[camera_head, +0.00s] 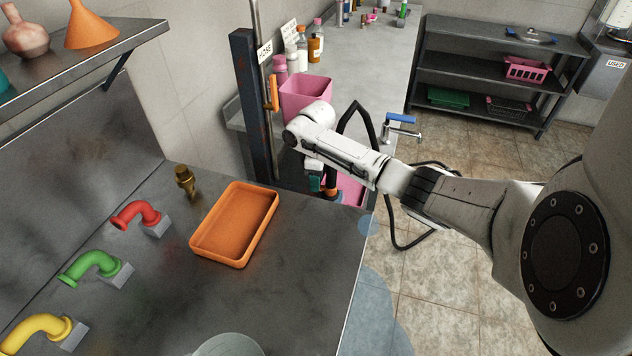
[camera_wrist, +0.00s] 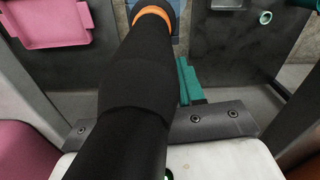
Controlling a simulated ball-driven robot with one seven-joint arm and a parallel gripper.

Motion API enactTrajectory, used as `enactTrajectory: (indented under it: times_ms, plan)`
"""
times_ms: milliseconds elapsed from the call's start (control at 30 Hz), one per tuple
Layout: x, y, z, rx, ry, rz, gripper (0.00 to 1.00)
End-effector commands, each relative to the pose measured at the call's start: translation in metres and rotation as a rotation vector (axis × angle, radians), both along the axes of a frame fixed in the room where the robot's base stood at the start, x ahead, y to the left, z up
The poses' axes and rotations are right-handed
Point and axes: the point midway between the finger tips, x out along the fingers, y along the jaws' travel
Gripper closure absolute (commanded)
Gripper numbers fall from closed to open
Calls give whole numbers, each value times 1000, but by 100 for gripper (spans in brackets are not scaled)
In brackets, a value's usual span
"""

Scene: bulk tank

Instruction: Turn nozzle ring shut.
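In the wrist view a thick black nozzle or hose body (camera_wrist: 130,85) runs up the picture close to the camera. An orange ring (camera_wrist: 154,14) circles it near its far end. In the head view a small orange band (camera_head: 332,191) shows just right of my gripper (camera_head: 315,182), partly hidden by my arm. My gripper points down beyond the bench edge. In the wrist view a teal finger (camera_wrist: 188,82) shows right of the black body; the other finger is hidden behind it. Whether the gripper touches the ring, and how the ring is turned, I cannot tell.
A black hose (camera_head: 393,215) loops beside my arm. A pink bin (camera_head: 304,92), a dark post (camera_head: 250,105) and a blue-handled tap (camera_head: 401,119) stand near. An orange tray (camera_head: 208,252) lies on the bench. Tiled floor (camera_head: 455,280) is open at the right.

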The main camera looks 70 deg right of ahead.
Motion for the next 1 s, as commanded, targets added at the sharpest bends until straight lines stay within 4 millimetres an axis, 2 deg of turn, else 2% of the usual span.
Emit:
enactTrajectory:
  times_ms: [200,467,867,1000]
  plan:
    - [0,0,-13,-1,0,0,62]
    - [0,0,-14,-1,0,0,62]
    - [0,0,-14,-1,-1,-1,100]
    - [0,0,-14,-1,-1,-1,100]
